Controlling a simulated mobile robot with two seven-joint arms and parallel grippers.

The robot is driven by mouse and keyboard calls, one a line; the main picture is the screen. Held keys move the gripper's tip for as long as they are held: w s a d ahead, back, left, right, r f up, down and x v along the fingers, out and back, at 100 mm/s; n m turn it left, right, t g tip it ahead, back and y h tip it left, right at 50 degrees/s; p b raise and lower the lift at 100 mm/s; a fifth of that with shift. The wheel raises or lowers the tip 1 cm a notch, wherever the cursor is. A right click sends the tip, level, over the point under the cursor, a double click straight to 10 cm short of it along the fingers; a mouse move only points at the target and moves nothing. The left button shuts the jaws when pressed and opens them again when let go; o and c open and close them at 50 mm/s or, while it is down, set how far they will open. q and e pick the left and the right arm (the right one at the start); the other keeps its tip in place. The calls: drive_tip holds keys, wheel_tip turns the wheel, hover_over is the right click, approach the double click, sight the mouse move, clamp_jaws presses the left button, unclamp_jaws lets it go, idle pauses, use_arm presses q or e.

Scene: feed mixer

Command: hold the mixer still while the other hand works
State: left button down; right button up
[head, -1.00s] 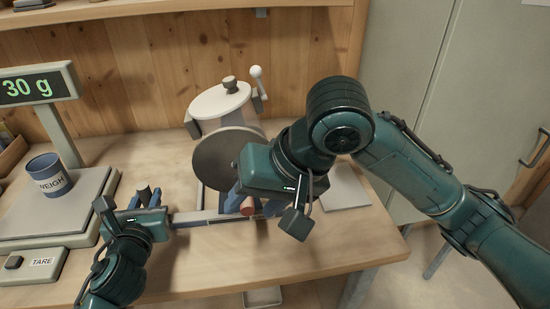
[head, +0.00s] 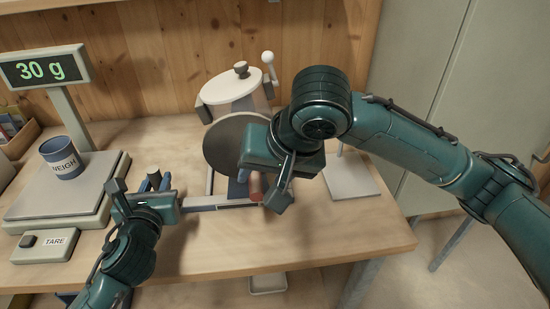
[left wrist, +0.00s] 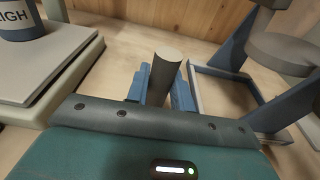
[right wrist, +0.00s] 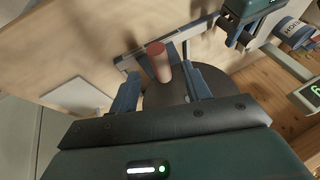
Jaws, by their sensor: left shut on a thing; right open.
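The mixer stands at the back middle of the table, with a white drum (head: 228,92), a big dark grey disc (head: 228,145) and a blue-grey base frame (head: 225,204). A red-brown handle (head: 256,186) is at the front of the disc; it also shows in the right wrist view (right wrist: 159,63). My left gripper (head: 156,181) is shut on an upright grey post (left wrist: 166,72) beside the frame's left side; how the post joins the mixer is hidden. My right gripper (right wrist: 162,88) is open, its fingers on either side of the red-brown handle. Its head-view fingertips are mostly hidden.
A scale (head: 102,190) with a blue-and-white WEIGH cup (head: 62,158) stands at the left, its display (head: 44,67) reading 30 g. A pale flat plate (head: 352,178) lies to the right of the mixer. The table's front strip (head: 300,240) is clear.

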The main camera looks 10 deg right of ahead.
sight(256, 184)
drive_tip(key=shift+x, duration=1.35)
drive_tip(key=shift+c, duration=0.2)
